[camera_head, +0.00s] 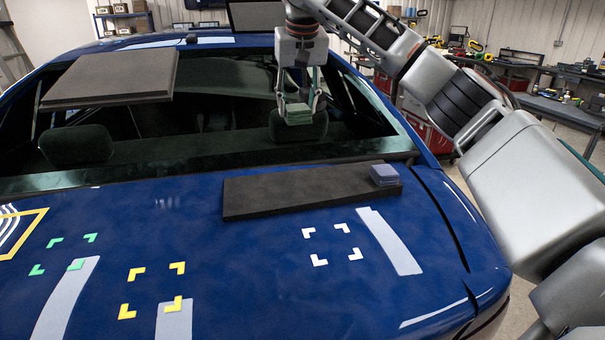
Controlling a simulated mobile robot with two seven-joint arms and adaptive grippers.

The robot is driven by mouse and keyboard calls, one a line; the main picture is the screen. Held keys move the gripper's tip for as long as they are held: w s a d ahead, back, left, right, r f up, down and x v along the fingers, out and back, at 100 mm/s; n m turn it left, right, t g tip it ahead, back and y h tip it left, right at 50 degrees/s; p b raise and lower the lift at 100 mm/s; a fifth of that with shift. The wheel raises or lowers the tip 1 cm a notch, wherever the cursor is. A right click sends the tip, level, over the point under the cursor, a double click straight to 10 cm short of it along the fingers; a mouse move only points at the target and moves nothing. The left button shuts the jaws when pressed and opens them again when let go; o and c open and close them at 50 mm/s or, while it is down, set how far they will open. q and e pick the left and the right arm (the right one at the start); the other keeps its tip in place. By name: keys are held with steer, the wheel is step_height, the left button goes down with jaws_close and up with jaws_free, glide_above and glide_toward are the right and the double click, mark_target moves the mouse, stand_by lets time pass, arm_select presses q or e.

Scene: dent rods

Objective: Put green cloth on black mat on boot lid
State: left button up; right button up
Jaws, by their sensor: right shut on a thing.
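My right gripper (299,101) is shut on the green cloth (298,115), a small folded block. It holds the cloth in the air in front of the rear window, above and beyond the boot lid. The black mat (285,195) is a long dark slab lying on the blue boot lid (245,265), below the gripper in the picture. A folded grey-blue cloth (384,174) lies on the mat's right end. The mat's left and middle are bare. My left gripper is not in view.
A second dark mat (115,78) sits at the upper left by the roof. Green (65,254), yellow (153,290) and white (331,243) corner marks lie on the boot lid, with nothing standing inside them. A workbench (565,108) with tools stands behind at the right.

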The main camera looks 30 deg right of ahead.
step_height(320, 180, down, 18)
steer(key=shift+d+r, duration=0.1)
stand_by(0.4)
steer(key=shift+s, duration=0.1)
steer(key=o, duration=1.2)
steer(key=shift+f, duration=0.2)
steer(key=shift+c, duration=0.2)
steer(key=v, duration=1.2)
steer(key=shift+r, duration=0.1)
